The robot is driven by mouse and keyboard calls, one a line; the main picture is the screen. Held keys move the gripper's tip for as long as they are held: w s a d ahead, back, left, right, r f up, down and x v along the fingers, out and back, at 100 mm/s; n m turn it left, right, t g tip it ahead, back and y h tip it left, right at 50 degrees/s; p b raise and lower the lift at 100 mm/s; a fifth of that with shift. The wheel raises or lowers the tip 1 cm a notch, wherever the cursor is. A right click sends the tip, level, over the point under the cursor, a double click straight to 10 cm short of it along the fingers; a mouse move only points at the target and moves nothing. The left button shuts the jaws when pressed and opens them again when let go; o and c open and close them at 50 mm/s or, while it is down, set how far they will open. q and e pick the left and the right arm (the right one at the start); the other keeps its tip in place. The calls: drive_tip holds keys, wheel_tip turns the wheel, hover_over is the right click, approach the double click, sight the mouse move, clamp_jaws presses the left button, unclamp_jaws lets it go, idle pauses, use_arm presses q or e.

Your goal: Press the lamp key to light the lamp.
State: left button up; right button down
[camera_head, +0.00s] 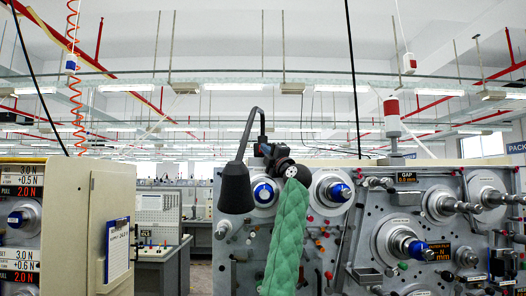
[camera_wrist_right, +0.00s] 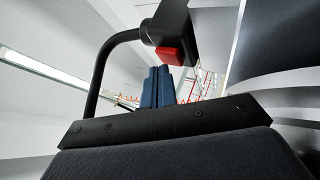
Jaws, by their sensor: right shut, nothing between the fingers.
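The black lamp has a cone-shaped shade (camera_head: 235,189) hanging from a thin bent arm at the top of the right-hand machine. The shade's underside is hidden, so I cannot tell whether it is lit. In the right wrist view a red key (camera_wrist_right: 168,53) sits on the underside of a black block (camera_wrist_right: 168,22). My right gripper (camera_head: 268,151) is beside the lamp's arm in the head view, above the green-covered forearm. In the wrist view its blue fingers (camera_wrist_right: 158,70) are together and empty, with their tips just below the key; contact is unclear. My left gripper is out of view.
The grey machine panel (camera_head: 345,237) carries several spindles and knobs around and below my right arm. A red-and-white beacon (camera_head: 392,117) stands on top. A beige cabinet (camera_head: 65,235) with a blue clipboard (camera_head: 117,249) is at left. An aisle lies between them.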

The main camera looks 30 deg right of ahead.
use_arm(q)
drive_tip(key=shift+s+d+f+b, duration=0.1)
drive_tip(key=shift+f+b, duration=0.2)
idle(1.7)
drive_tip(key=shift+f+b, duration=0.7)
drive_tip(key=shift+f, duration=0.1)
